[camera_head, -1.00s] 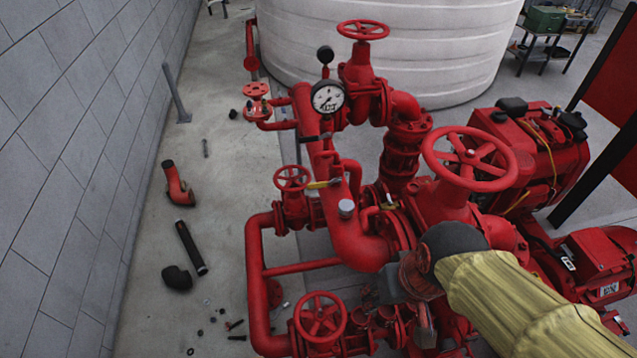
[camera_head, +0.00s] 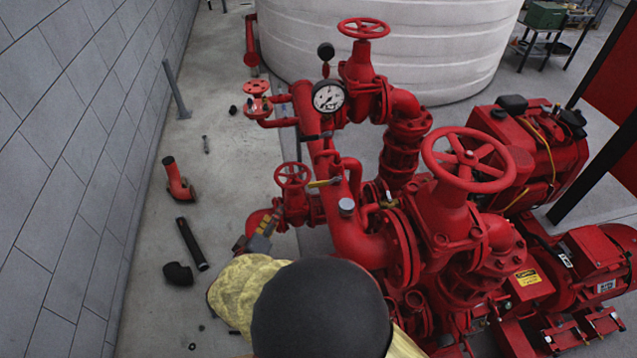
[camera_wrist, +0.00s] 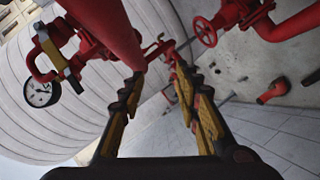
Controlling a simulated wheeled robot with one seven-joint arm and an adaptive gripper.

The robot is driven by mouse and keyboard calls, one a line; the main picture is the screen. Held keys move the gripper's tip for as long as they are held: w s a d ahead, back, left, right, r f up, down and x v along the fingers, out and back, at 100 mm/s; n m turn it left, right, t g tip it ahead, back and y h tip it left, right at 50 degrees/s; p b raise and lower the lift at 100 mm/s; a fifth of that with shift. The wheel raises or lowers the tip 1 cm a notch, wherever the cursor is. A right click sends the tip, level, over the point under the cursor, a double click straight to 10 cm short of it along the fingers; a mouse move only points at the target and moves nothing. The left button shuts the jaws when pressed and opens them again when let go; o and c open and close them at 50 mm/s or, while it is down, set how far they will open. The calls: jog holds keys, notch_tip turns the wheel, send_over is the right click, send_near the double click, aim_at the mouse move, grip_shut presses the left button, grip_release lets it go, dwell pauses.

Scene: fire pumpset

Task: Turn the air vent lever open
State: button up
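Two small yellow levers show on the red pipework in the head view. I cannot tell which is the air vent lever. A yellow handle (camera_wrist: 72,78) also shows beside the gauge in the wrist view. My gripper (camera_head: 262,233) is at the left of the pipework, below and left of the levers. In the wrist view my gripper (camera_wrist: 160,85) has its fingers apart with nothing held between them. My arm hides the lower pipes.
A pressure gauge (camera_head: 328,97) stands above the levers. Red handwheels, including a small one (camera_head: 292,175) and a large one (camera_head: 468,159), crowd the pipework. A white tank (camera_head: 430,60) stands behind. Loose fittings lie on the floor beside the grey wall (camera_head: 70,130).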

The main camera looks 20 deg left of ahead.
aim_at(318, 186)
jog(key=w+d+r+n+t+h, duration=0.1)
jog(key=d+r+n+t+h, duration=0.15)
jog(key=d+r+h, duration=0.5)
jog(key=shift+t+y, duration=0.45)
jog(key=shift+y, duration=0.4)
jog(key=shift+d+r+b+x, duration=0.1)
jog(key=shift+r+b+x, duration=0.15)
jog(key=shift+x, duration=1.1)
jog(key=shift+d+r+b+x, duration=0.1)
jog(key=shift+r+b+x, duration=0.15)
jog(key=shift+x, duration=1.15)
jog(key=shift+d+r+b+x, duration=0.15)
jog(key=shift+r+x, duration=0.15)
jog(key=shift+x, duration=1.05)
jog(key=shift+s, duration=0.1)
jog(key=shift+c, duration=0.4)
jog(key=c, duration=0.7)
grip_shut()
